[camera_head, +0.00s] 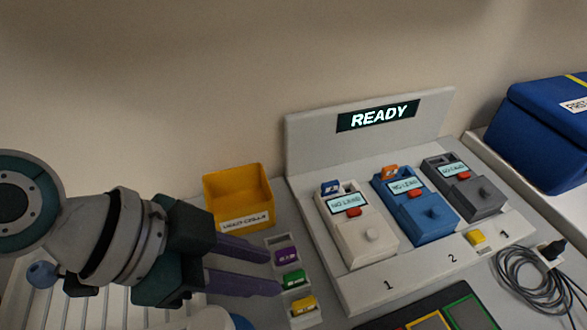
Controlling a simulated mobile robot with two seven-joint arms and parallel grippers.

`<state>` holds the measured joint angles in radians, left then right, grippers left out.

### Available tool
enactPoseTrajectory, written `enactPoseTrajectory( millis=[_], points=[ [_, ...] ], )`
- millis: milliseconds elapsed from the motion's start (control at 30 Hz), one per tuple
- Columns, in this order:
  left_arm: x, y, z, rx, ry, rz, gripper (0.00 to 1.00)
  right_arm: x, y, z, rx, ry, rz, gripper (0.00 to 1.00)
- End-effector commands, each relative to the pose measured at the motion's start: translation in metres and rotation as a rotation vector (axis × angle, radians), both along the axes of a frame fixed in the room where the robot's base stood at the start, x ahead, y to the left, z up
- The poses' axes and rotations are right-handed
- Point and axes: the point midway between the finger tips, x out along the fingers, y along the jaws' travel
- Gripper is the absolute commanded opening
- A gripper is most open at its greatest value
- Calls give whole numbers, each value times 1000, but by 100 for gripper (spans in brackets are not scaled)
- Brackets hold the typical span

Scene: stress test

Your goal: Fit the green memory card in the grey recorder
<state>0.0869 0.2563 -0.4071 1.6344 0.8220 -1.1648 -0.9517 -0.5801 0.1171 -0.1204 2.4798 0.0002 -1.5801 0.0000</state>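The green memory card (294,278) stands in a small pale rack (276,240), between a purple card (285,255) and a yellow card (303,304). The grey recorder (486,202) is the rightmost of three on a pale stand, with a lit screen and a red button; its screen text is too small to read. I see no card at its top end. My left gripper (275,272) has two purple fingers spread apart, with tips just left of the rack near the green card. Nothing shows between them. My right gripper is not in view.
A white recorder (374,250) and a blue recorder (421,225) stand left of the grey one. A yellow bin (222,187) is behind the rack. A coiled black cable (530,285) and blue box (535,140) are right.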

Motion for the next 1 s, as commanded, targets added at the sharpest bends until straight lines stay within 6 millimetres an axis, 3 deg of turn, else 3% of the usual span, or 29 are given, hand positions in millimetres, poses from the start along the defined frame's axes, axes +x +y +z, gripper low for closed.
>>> enactPoseTrajectory(
  millis=[33, 233, 700, 1000],
  points=[
    [2, -6, -12, -3, -2, -1, 35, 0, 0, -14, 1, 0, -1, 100],
    [7, -18, -25, 0, -2, -1, 35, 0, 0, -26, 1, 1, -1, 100],
    [8, -24, -29, -1, 0, 0, 34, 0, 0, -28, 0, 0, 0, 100],
    [8, -24, -29, -1, 0, 0, 18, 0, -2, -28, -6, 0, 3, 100]
  ],
)
